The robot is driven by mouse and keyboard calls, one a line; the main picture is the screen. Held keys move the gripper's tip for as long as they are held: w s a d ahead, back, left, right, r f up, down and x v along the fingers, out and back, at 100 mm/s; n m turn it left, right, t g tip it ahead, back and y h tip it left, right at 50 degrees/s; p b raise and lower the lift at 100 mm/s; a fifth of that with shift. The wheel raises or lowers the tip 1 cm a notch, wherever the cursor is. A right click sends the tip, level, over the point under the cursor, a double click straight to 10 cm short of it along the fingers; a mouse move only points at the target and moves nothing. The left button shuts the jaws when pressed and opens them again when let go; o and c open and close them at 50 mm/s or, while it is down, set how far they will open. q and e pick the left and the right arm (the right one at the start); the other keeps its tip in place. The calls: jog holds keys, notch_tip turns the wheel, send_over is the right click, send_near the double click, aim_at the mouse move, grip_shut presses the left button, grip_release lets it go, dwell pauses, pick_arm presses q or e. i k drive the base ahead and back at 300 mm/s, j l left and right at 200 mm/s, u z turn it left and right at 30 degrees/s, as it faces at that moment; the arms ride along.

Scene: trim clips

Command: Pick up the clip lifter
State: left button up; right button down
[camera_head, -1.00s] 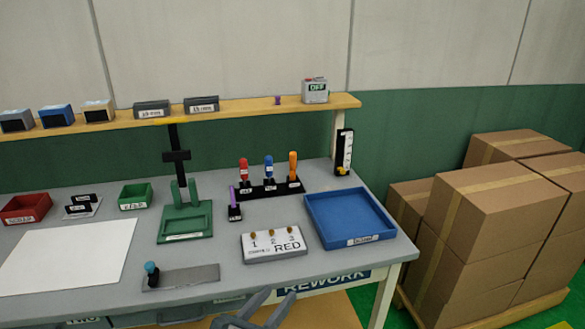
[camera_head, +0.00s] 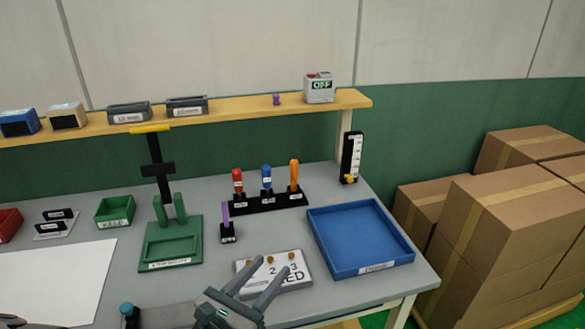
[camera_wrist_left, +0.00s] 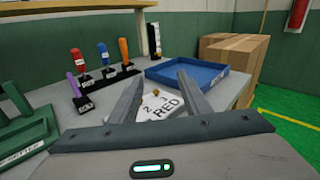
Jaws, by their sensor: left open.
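I cannot read which tool is the clip lifter. A rack (camera_head: 255,202) holds upright red (camera_head: 238,182), blue (camera_head: 267,178) and orange (camera_head: 294,175) handled tools. A thin purple-handled tool (camera_head: 225,215) stands in a small black holder in front of the rack's left end. My left gripper (camera_head: 272,264) is open and empty, in front of the white plate marked RED (camera_head: 297,277), partly covering it. The left wrist view shows its spread fingers (camera_wrist_left: 159,75), with the purple tool (camera_wrist_left: 76,88) and rack to their left.
A blue tray (camera_head: 395,262) lies right of the plate. A green stand (camera_head: 150,264) is to the left, near a green bin (camera_head: 115,211). A teal-knobbed item (camera_head: 127,310) is at the front. A shelf (camera_head: 235,110) runs behind; cardboard boxes (camera_head: 500,235) stand right.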

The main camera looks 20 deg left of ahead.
aim_at(294, 163)
jog(key=i+j, duration=0.25)
jog(key=i, duration=0.15)
jog(key=i+j, duration=0.3)
jog(key=i, duration=0.1)
